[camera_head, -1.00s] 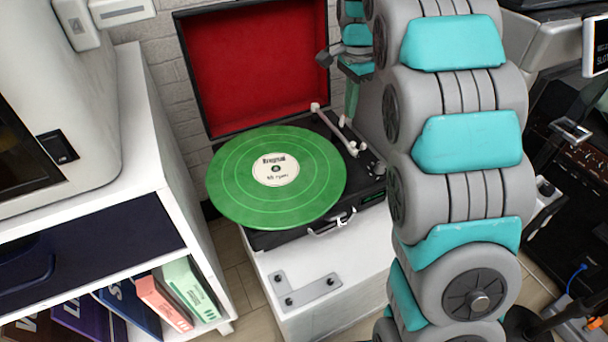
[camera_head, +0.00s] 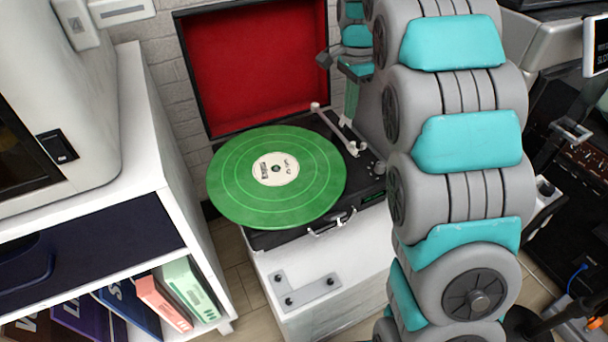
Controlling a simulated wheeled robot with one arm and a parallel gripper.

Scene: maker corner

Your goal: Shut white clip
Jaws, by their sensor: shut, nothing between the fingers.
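A record player (camera_head: 262,240) stands open, with a green record (camera_head: 230,185) on its platter. Its pale tonearm (camera_head: 331,125) lies along the right side, beside the record. A small white piece (camera_head: 356,149) near the tonearm's lower end may be the white clip; it is too small to tell whether it is open or shut. My arm hides the area to the right.
The raised lid (camera_head: 255,65) with red lining stands behind the record. The player sits on a white stand (camera_head: 340,305) with a grey bracket (camera_head: 303,289) at its front. A white shelf (camera_head: 150,165) with books is at left. Dark equipment (camera_head: 575,200) is at right.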

